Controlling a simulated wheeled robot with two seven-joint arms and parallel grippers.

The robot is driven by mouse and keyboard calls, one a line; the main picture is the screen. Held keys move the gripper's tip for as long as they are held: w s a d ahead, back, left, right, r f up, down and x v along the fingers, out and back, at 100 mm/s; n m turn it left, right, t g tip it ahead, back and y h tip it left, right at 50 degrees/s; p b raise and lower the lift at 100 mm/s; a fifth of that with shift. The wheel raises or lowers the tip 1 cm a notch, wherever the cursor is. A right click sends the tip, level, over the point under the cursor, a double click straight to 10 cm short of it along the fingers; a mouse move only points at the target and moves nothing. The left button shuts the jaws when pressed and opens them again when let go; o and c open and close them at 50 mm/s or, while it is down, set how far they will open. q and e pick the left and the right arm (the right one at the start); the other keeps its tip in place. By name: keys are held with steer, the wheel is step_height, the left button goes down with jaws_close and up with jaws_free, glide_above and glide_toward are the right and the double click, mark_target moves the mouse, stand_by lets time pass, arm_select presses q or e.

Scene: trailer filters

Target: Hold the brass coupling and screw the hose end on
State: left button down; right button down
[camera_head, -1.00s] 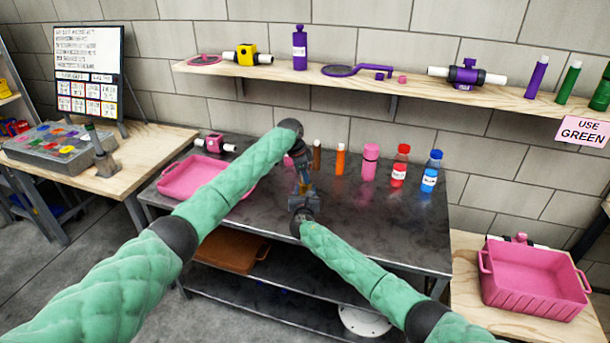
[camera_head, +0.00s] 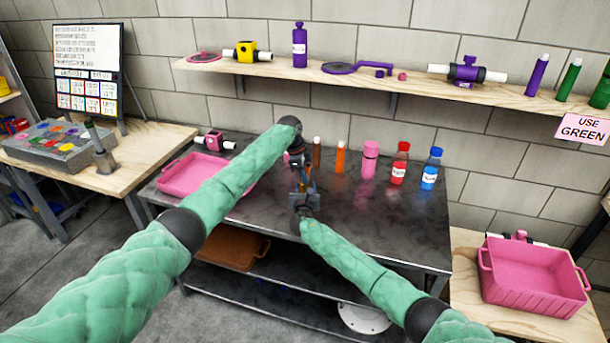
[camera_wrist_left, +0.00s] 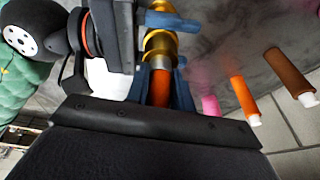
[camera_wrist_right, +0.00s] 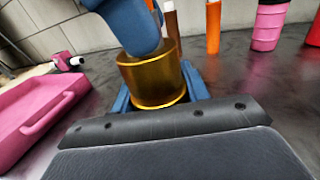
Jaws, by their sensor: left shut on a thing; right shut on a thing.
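The brass coupling (camera_wrist_right: 152,80) is between the blue fingers of my right gripper (camera_wrist_right: 160,92), which is shut on it above the dark bench. The coupling also shows in the left wrist view (camera_wrist_left: 160,48). My left gripper (camera_wrist_left: 162,90) is shut on an orange-red hose end (camera_wrist_left: 160,86), lined up with the coupling. The two look close together or touching; I cannot tell whether threads are engaged. In the head view, my left gripper (camera_head: 302,178) and right gripper (camera_head: 304,192) meet over the bench, and the coupling and hose end are mostly hidden there.
The dark metal bench (camera_head: 385,225) holds a pink tray (camera_head: 176,181) at left. Brown (camera_head: 316,155), orange (camera_head: 340,158), pink (camera_head: 370,160), red (camera_head: 400,164) and blue (camera_head: 431,169) bottles stand behind. A wooden shelf (camera_head: 400,85) runs above. The bench's right front is clear.

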arm_select(q)
steer(key=m+g, duration=0.1)
steer(key=m, duration=0.3)
steer(key=shift+w, duration=0.1)
steer(key=m, duration=0.3)
steer(key=shift+m+g+y, duration=0.3)
steer(key=shift+g, duration=0.1)
steer(key=m+g+y, duration=0.1)
steer(key=m, duration=0.4)
steer(key=shift+w+m, duration=0.1)
steer(key=shift+m, duration=0.2)
steer(key=shift+m+y, duration=0.4)
steer(key=shift+m, duration=0.7)
steer(key=c, duration=1.2)
jaws_free()
steer(key=shift+r, duration=2.25)
